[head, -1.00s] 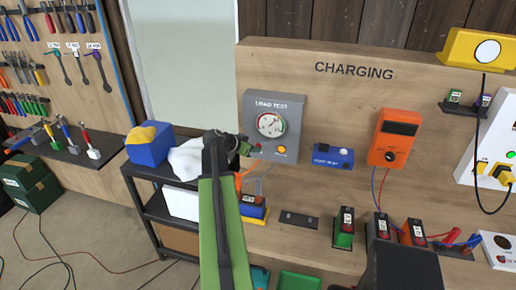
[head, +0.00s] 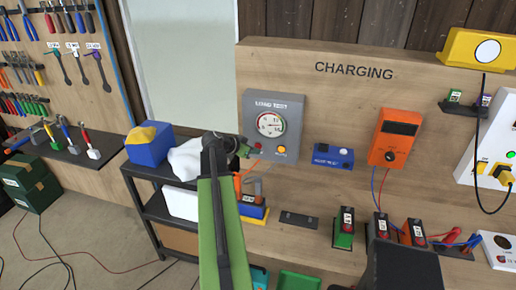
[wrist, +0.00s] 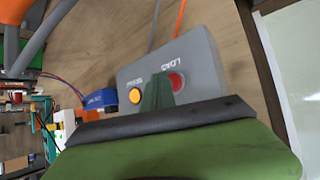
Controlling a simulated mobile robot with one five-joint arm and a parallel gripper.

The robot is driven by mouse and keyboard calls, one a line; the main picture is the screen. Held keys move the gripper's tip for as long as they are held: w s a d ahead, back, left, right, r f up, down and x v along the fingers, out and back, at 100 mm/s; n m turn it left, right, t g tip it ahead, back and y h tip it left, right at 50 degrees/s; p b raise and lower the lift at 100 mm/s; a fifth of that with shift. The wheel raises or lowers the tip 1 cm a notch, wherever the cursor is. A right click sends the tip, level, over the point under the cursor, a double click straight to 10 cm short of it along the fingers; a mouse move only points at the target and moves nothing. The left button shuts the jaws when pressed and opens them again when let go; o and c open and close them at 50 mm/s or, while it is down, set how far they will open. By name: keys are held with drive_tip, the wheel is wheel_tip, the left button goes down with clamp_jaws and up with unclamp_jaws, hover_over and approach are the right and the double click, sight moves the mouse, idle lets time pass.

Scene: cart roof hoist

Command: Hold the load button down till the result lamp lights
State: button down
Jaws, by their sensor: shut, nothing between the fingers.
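The grey load test box (head: 291,112) is on the wooden charging board, with a round dial (head: 270,123) on its face. Its red load button (wrist: 177,82) and round amber result lamp (wrist: 135,96) show side by side in the wrist view; the lamp also shows in the head view (head: 281,150). The lamp looks orange-yellow; I cannot tell whether it is lit. My gripper (wrist: 158,92) is shut and empty, its green fingertips at the box's lower face, beside the red button and between it and the lamp. I cannot tell whether they touch the button.
A blue device (head: 333,157) and an orange meter (head: 391,138) are mounted right of the box. A battery in a blue-and-yellow holder (head: 252,207) is below it, with an orange cable nearby. A black shelf cart with a white cloth (head: 186,160) stands at left.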

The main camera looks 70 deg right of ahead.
drive_tip(key=shift+a, duration=0.3)
drive_tip(key=a, duration=0.5)
drive_tip(key=shift+s, duration=0.2)
idle(0.4)
